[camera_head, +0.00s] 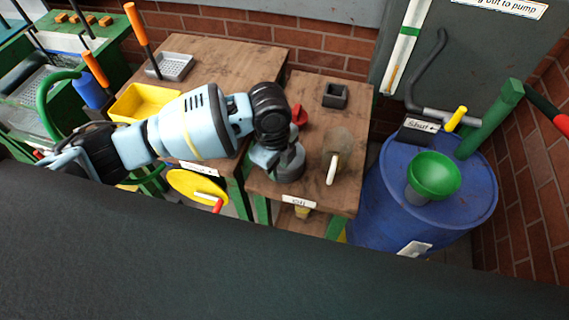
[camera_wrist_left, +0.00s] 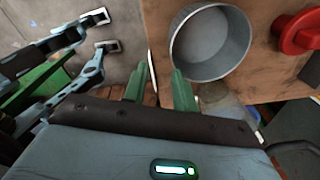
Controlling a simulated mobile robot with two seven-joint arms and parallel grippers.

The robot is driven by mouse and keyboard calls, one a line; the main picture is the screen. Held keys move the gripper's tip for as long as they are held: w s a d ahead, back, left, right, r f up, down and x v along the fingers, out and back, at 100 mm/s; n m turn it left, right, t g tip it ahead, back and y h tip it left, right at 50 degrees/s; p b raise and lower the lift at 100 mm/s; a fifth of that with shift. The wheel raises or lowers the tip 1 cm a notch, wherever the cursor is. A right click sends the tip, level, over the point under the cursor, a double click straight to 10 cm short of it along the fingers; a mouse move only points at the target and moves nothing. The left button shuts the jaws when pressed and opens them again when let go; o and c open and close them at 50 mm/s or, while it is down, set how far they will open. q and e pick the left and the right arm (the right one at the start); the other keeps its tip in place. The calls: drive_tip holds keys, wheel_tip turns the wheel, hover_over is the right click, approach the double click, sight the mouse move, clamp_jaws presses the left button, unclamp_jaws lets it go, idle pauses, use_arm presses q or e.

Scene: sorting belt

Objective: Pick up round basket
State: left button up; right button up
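A round, see-through mesh basket (camera_head: 342,138) with a white handle lies on the right wooden table. In the left wrist view part of the mesh basket (camera_wrist_left: 232,110) shows, with its lower part hidden behind my gripper. A round grey metal pot (camera_head: 292,168) stands left of it, partly covered by my arm. The empty pot (camera_wrist_left: 210,68) is clear in the wrist view. My left gripper (camera_wrist_left: 159,76) has its two green fingers apart with nothing seen between them. Its right finger shows close to the pot's wall; contact cannot be told. The right gripper is not in view.
A red object (camera_head: 299,115) and a small black box (camera_head: 335,95) sit behind the pot. A blue barrel (camera_head: 365,215) with a green funnel (camera_head: 433,174) stands right of the table. A yellow bin (camera_head: 128,102) and a grey rectangular basket (camera_head: 171,66) are left.

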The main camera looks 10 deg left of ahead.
use_arm(q)
drive_tip(key=shift+y, duration=0.3)
drive_tip(key=shift+w+a+f, duration=0.35)
drive_tip(key=shift+w+f, duration=0.1)
drive_tip(key=shift+f, duration=0.6)
drive_tip(key=shift+w+a+f, duration=0.35)
drive_tip(key=shift+w+f, duration=0.05)
drive_tip(key=shift+f, duration=0.7)
drive_tip(key=shift+w+a+f, duration=0.35)
drive_tip(key=shift+w+f, duration=0.1)
drive_tip(key=shift+f, duration=0.6)
clamp_jaws()
